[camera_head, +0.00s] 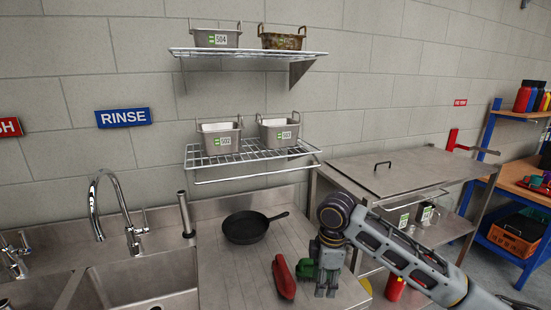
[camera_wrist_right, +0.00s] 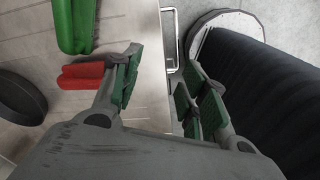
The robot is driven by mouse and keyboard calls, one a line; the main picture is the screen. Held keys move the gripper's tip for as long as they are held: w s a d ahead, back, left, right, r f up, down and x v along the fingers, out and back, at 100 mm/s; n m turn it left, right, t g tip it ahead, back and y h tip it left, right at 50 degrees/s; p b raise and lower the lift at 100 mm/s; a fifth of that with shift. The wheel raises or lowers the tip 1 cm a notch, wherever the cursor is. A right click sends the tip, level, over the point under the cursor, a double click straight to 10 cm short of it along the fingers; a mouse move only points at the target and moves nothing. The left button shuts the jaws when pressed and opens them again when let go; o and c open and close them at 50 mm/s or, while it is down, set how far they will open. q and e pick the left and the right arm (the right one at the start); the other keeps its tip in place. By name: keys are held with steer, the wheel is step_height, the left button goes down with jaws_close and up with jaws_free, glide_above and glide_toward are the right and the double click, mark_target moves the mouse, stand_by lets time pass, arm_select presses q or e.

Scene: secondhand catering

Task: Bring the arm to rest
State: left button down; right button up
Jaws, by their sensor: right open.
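My right arm comes in from the right in the head view, bends at a round joint and hangs down to the right gripper (camera_head: 325,290). The right gripper is over the right part of the steel counter, pointing down. In the right wrist view the right gripper (camera_wrist_right: 160,88) has its two green-padded fingers apart with nothing between them. The counter's edge passes below the gap. My left gripper is not in view.
A red object (camera_head: 285,277) and a green object (camera_head: 306,268) lie close left of the gripper. A black frying pan (camera_head: 246,227) sits behind them. A sink (camera_head: 148,290) is left. A steel table (camera_head: 385,172) stands right. Wire shelves (camera_head: 228,158) hold metal baskets.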

steer(key=shift+s+a+f+m+t+y, duration=0.75)
steer(key=shift+s+a+f+m, duration=0.75)
steer(key=shift+s+f, duration=1.15)
steer(key=shift+s+a+f+m+t+y, duration=0.55)
steer(key=shift+s+a+f+m+y, duration=0.4)
steer(key=shift+s+f+m, duration=1.7)
steer(key=s+d+f+m+h, duration=0.25)
steer(key=s+d+f, duration=0.2)
steer(key=d, duration=0.25)
steer(key=s+d+f+m+h, duration=0.1)
steer(key=s+d+f+m, duration=0.3)
steer(key=d, duration=0.3)
steer(key=s+f, duration=0.2)
steer(key=f, duration=1.4)
steer(key=s+f, duration=0.2)
steer(key=f, duration=1.4)
steer(key=s+d+f+g, duration=0.1)
steer(key=s+d+f, duration=0.1)
steer(key=s+f, duration=0.7)
steer(key=s+d+f, duration=0.2)
steer(key=s+f, duration=0.8)
steer(key=s, duration=0.3)
steer(key=shift+d+f+g, duration=0.2)
steer(key=shift+f+g, duration=0.05)
steer(key=shift+g, duration=0.15)
